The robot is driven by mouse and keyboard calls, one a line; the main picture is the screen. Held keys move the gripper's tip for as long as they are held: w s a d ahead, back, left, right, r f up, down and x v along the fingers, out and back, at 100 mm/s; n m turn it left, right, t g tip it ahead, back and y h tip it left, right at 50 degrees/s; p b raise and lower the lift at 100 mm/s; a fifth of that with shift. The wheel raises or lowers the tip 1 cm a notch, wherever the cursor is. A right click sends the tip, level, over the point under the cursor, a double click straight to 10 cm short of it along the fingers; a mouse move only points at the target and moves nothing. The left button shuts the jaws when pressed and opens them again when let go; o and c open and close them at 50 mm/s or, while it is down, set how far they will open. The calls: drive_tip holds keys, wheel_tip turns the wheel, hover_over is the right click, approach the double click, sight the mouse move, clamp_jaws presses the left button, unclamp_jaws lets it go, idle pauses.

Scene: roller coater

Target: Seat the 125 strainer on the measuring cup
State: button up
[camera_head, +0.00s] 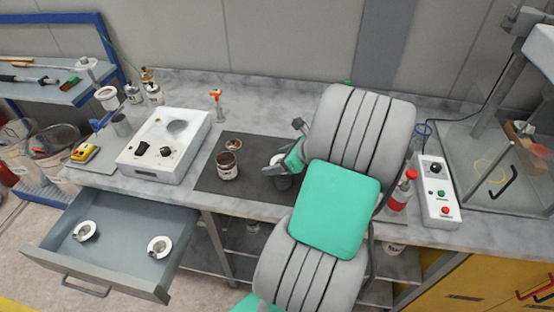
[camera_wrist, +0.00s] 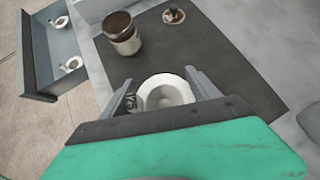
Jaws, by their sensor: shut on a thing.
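My gripper (camera_wrist: 160,78) is shut on a pale round strainer (camera_wrist: 166,90), one finger on each side of it. In the head view my gripper (camera_head: 278,163) is over the dark mat, and the strainer shows as a pale rim (camera_head: 276,159) at the fingers.
An open brown-topped can (camera_head: 228,166) and its lid (camera_head: 233,144) are left on the mat (camera_head: 212,182). Two more strainers lie in the open drawer (camera_head: 118,262). A white device (camera_head: 190,125) stands left, a control box (camera_head: 436,195) and red-capped bottle (camera_head: 400,192) right.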

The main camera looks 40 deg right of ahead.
drive_tip(key=shift+s+a+f, duration=0.2)
drive_tip(key=shift+f, duration=0.2)
drive_tip(key=shift+s+a+f, duration=0.2)
drive_tip(key=shift+f, duration=0.2)
drive_tip(key=o, duration=1.5)
drive_tip(key=shift+w, duration=0.1)
drive_tip(key=shift+o, duration=0.5)
drive_tip(key=shift+w+d, duration=0.15)
drive_tip(key=shift+d, duration=0.05)
drive_tip(key=o, duration=0.3)
drive_tip(key=shift+r, duration=0.25)
drive_tip(key=shift+d, duration=0.1)
drive_tip(key=shift+r, duration=0.1)
